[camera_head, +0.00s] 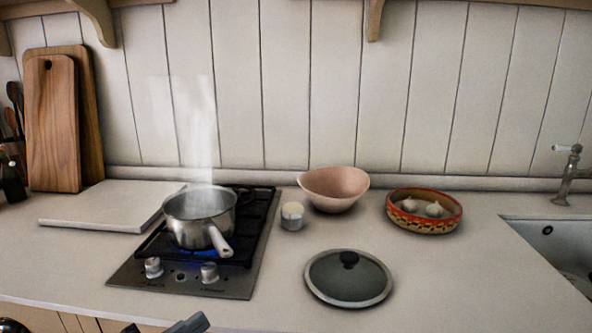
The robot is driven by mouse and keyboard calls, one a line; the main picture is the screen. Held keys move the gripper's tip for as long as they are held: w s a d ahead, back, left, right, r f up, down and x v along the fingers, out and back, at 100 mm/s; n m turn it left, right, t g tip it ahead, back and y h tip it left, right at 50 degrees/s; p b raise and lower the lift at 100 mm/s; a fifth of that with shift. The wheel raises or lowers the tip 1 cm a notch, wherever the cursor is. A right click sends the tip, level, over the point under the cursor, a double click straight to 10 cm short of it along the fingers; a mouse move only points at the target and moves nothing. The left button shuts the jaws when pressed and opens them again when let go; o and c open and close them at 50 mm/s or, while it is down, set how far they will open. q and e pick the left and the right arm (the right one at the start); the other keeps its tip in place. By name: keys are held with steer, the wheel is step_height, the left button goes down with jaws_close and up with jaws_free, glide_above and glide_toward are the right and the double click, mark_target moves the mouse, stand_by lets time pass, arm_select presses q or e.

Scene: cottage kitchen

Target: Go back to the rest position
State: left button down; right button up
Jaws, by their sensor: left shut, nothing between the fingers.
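Only a small grey part of my left gripper (189,323) shows at the bottom edge, in front of the counter. It is shut and empty, apart from everything on the counter. Most of it is cut off by the frame. My right gripper is not in view. A steel pot (200,213) stands on the lit hob (185,283), with steam rising from it and its handle pointing to the front right. A dark round lid (335,275) with a black knob lies on the counter right of the hob.
A pink bowl (334,187), a small lidded jar (292,217) and a patterned dish (423,225) with garlic stand behind the lid. Cutting boards (52,130) lean at the left wall; a pale slab (95,207) lies before them. The sink (562,247) is at right. The front right counter is clear.

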arm_select(q)
steer(key=s+a+f+n+g+y, duration=0.1)
steer(key=s+f+n+y, duration=0.3)
steer(key=f, duration=0.5)
steer(key=s+a+f+n+g+y+p, duration=0.1)
steer(key=s+a+f+n+y, duration=0.1)
steer(key=s+f+n+y, duration=0.3)
steer(key=s+a+f+n+y+p, duration=0.1)
steer(key=s+f+n+y, duration=0.3)
steer(key=f+n, duration=0.6)
step_height(320, 180, down, 3)
steer(key=shift+s+a+f+n+g+y, duration=0.1)
steer(key=shift+s+a+n+g+y, duration=0.2)
steer(key=shift+s+a+g, duration=0.15)
